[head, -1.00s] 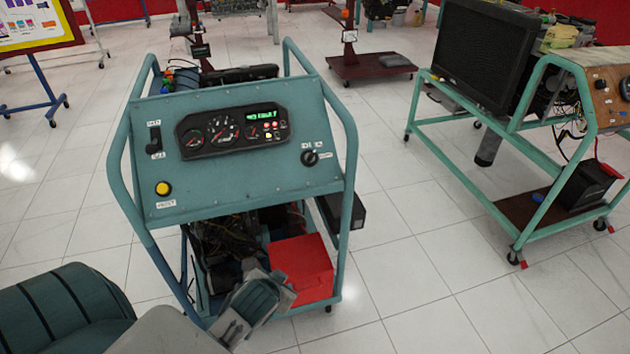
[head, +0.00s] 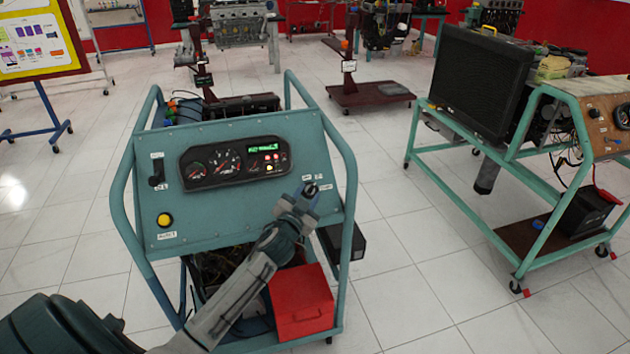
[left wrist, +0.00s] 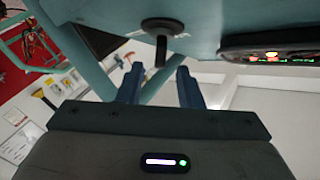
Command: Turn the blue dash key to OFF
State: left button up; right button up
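The blue engine trainer's dash panel (head: 240,210) faces me. The dash key (head: 311,188) is at the panel's right side, among small white labels; its exact setting is too small to read. In the left wrist view the key (left wrist: 161,48) sticks out dark from a round switch base. My left gripper (head: 305,191) is right at the key in the head view. In the left wrist view its two blue fingers (left wrist: 160,72) are apart, with the key's end about between and just beyond their tips, not gripped. My right gripper is not in view.
The panel also has a lit gauge cluster (head: 235,163), a yellow button (head: 164,220) and a black switch (head: 157,172). A red box (head: 302,305) sits low in the trainer's frame. Another trainer (head: 490,90) stands to the right, with clear floor between.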

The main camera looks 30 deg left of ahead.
pick_arm(q)
jog(key=p+x, duration=0.1)
jog(key=x, duration=0.5)
jog(key=shift+w+f, duration=0.1)
jog(key=shift+w, duration=0.05)
grip_shut()
